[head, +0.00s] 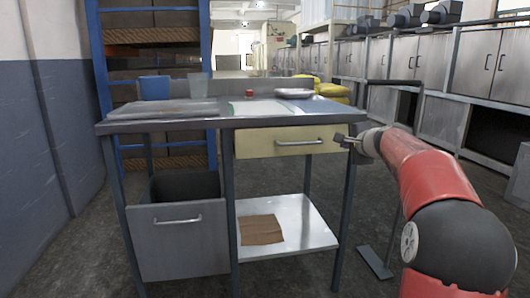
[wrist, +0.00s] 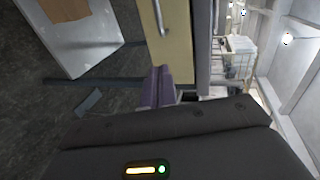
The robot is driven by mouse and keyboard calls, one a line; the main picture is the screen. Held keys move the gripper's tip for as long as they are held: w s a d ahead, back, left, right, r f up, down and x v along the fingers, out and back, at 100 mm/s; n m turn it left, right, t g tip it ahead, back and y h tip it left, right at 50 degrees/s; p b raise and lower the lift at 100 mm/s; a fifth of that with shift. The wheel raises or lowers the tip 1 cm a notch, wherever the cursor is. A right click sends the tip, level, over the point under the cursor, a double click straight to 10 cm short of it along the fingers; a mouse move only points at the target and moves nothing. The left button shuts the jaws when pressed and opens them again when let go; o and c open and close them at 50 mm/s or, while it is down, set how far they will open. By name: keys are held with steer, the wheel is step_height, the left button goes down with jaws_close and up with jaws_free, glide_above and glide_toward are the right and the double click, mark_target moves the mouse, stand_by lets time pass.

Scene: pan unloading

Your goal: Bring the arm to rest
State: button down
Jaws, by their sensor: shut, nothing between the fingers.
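My gripper (head: 345,139) is shut and empty, at the right front corner of the workbench, near the right end of the yellow drawer (head: 265,141). In the wrist view its fingers (wrist: 157,88) are together, with the drawer front (wrist: 178,40) just beyond them. I cannot tell whether the fingertips touch the bench. My red and black arm reaches in from the lower right of the head view. The drawer looks closed.
A grey bin drawer (head: 180,238) hangs open at lower left. A brown cloth (head: 261,229) lies on the lower shelf (head: 300,226).

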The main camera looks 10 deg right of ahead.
steer(key=s+a+f+n+g+y, duration=0.15)
steer(key=s+a+n, duration=0.25)
steer(key=s+a, duration=0.5)
steer(key=s+a+f+n+g, duration=0.25)
steer(key=s+a+n, duration=0.25)
steer(key=s+a, duration=0.4)
steer(key=s+a+f+n+g, duration=0.1)
steer(key=s+f, duration=0.3)
steer(key=s, duration=0.4)
steer(key=s+a+f+n+g+h+p, duration=0.1)
steer(key=s+f+n, duration=0.3)
steer(key=s, duration=0.5)
steer(key=s+a+f+n+g+h, duration=0.1)
steer(key=s+f+n+g, duration=0.1)
steer(key=s+f, duration=0.3)
steer(key=s+n, duration=0.1)
steer(key=s, duration=0.2)
steer(key=shift+s+g+p, duration=0.2)
steer(key=shift+g+p, duration=0.1)
steer(key=shift+g, duration=0.1)
